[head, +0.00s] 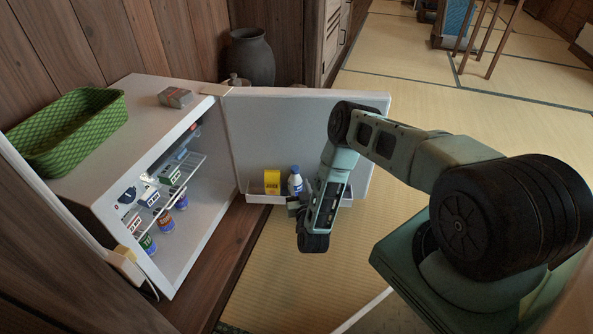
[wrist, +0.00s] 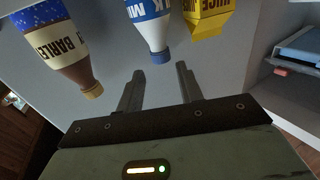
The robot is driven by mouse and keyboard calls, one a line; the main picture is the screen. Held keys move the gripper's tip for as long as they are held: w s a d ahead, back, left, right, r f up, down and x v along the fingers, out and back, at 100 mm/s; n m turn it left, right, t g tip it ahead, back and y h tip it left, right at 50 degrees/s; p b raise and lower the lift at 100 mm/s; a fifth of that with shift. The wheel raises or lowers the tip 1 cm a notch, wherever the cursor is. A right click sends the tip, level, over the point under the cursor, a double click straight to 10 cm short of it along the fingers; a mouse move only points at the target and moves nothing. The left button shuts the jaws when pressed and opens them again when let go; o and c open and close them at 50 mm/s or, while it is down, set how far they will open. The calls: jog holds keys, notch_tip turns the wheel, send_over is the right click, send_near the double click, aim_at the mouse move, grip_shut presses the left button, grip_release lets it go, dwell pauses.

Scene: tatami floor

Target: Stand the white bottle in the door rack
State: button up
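The white bottle (head: 295,182), with a blue label, stands in the door rack (head: 262,198) on the open fridge door, right of a yellow juice carton (head: 272,181). In the wrist view the white bottle (wrist: 150,28) appears upside down. Its neck and cap lie just beyond my gripper's tips, roughly in line with the gap. My gripper (wrist: 160,70) is open, with its two fingers apart and nothing between them. In the head view my gripper (head: 294,205) is by the rack, partly hidden by my arm.
In the wrist view a barley bottle (wrist: 62,45) is left of the white bottle, and the juice carton (wrist: 207,18) is close on its right. The fridge shelf (head: 178,172) holds cartons and cans. A green basket (head: 66,132) sits on top. Open tatami (head: 470,115) lies beyond the door.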

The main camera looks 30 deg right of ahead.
jog(key=w+a+r+n+g+y+p, duration=0.2)
jog(key=w+a+r+n+y+p, duration=0.15)
jog(key=w+a+r+y, duration=0.65)
jog(key=s+a+r+n+g+y, duration=0.1)
jog(key=s+a+r+n+g, duration=0.1)
jog(key=a+r, duration=0.55)
jog(key=s+a+r+n+g, duration=0.25)
jog(key=a+r, duration=0.35)
jog(key=a, duration=0.3)
jog(key=s+a+r+n+g, duration=0.2)
jog(key=s+a+r+g, duration=0.3)
jog(key=s+r, duration=0.7)
jog(key=s+d+r+g+h, duration=0.1)
jog(key=s+d+r, duration=0.1)
jog(key=s, duration=0.6)
jog(key=s+d+r+n+g+h, duration=0.1)
jog(key=s+d+r+g, duration=0.1)
jog(key=s, duration=0.7)
jog(key=s+d+r+n+g+h, duration=0.1)
jog(key=s+d+r+g, duration=0.1)
jog(key=s, duration=0.6)
jog(key=shift+s+r, duration=0.25)
jog(key=shift+r, duration=0.25)
